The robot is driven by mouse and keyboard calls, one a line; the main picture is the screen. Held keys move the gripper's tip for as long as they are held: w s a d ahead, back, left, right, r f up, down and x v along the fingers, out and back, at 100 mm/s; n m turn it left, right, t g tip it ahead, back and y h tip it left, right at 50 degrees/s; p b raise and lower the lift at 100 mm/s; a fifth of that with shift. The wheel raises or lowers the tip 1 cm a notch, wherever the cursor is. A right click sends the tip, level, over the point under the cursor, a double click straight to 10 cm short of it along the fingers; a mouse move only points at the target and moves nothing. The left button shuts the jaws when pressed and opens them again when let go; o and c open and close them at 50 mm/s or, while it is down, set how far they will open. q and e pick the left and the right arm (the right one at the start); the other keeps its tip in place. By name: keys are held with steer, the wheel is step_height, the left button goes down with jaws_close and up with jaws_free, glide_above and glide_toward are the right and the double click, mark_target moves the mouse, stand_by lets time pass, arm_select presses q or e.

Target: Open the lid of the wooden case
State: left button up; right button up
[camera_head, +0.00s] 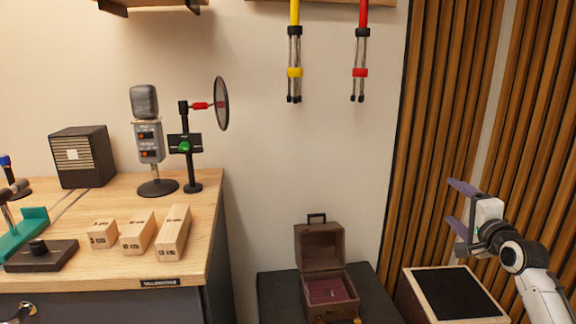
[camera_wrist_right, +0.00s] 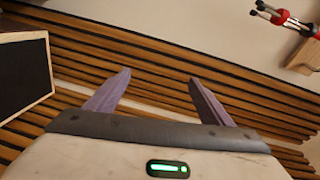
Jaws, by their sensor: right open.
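The wooden case (camera_head: 309,297) sits on a low dark surface at the bottom centre of the head view. Its lid (camera_head: 319,246) stands upright and open at the back, with a handle on top. The reddish inside shows. My right gripper (camera_head: 456,206) is open and empty, up and to the right of the case, apart from it, in front of the slatted wall. In the right wrist view its two purple fingers (camera_wrist_right: 158,90) are spread with nothing between them. My left gripper is not clearly in view.
A wooden table (camera_head: 219,200) at left holds a microphone (camera_head: 149,142), a pop filter (camera_head: 221,103), a speaker box (camera_head: 84,157) and wooden blocks (camera_head: 138,231). A black-topped box (camera_head: 452,292) stands right of the case. Yellow (camera_head: 294,71) and red (camera_head: 360,72) tools hang above.

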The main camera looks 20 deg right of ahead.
steer(key=s+a+f+n+g+y, duration=0.2)
steer(key=s+a+f+n, duration=0.1)
steer(key=a+f+n, duration=0.5)
steer(key=s+a+f+n+g+y, duration=0.15)
steer(key=s+a+f+n, duration=0.3)
steer(key=a+f, duration=0.55)
steer(key=s+a+f+n+g+y, duration=0.1)
steer(key=s+a+f+n+y, duration=0.2)
steer(key=a+f+n, duration=0.55)
steer(key=s+a+f+n+g+y, duration=0.35)
steer(key=s+a+f+n, duration=0.5)
steer(key=s+a, duration=0.6)
steer(key=a+m+t, duration=0.1)
steer(key=a+m, duration=0.5)
steer(key=a, duration=0.3)
step_height(320, 180, up, 4)
steer(key=p, duration=0.6)
steer(key=shift+s+p, duration=0.1)
steer(key=shift+p, duration=0.2)
